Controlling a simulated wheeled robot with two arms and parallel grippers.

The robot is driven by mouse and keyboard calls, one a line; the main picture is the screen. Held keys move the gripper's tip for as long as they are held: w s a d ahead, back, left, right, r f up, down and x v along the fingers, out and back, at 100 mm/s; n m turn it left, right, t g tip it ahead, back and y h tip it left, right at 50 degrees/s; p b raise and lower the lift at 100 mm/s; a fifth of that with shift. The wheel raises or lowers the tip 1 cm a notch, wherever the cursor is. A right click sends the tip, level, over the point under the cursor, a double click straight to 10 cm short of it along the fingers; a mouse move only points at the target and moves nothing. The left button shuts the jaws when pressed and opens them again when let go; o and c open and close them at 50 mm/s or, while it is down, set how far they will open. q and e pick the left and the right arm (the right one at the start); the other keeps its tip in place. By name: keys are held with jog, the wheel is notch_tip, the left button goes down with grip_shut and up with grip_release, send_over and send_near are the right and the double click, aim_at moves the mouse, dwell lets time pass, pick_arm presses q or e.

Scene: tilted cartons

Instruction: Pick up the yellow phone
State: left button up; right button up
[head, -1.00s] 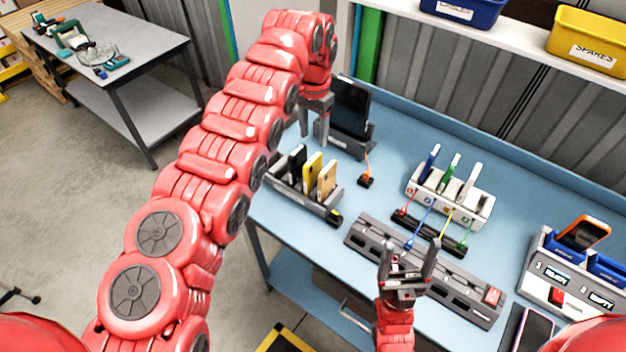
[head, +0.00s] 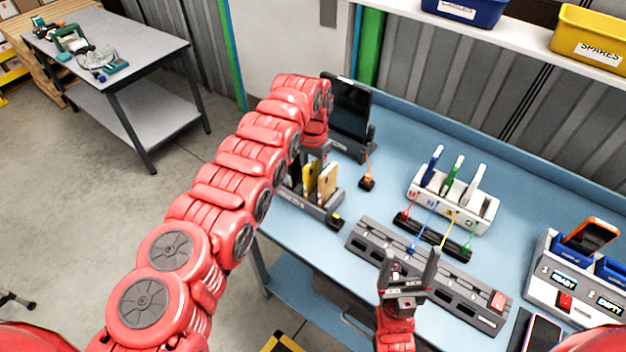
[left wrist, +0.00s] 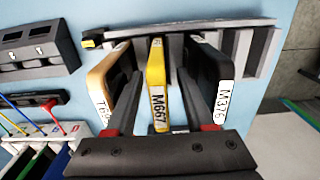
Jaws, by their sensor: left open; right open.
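The yellow phone (head: 310,178) stands upright in a dark slotted rack (head: 322,212), between a black phone and a tan-edged phone (head: 327,184). My left gripper (head: 309,165) is above the rack, pointing down. Its open fingers (left wrist: 158,100) lie on either side of the yellow phone; contact cannot be told. My right gripper (head: 414,262) is open and empty over the grey slotted bar.
A black tablet on a stand (head: 347,108) is behind the rack. A grey slotted bar (head: 370,245), a white holder with pens (head: 452,205) and a dock with an orange phone (head: 575,265) are to the right.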

pick_arm(q)
grip_shut()
jog(key=shift+r, duration=0.1)
jog(key=shift+r, duration=0.45)
notch_tip(320, 180, up, 9)
jog(key=shift+f+p, duration=0.1)
jog(key=shift+p, duration=0.7)
jog(key=shift+r, duration=0.8)
jog(key=shift+r+p, duration=0.55)
jog(key=shift+r, duration=1)
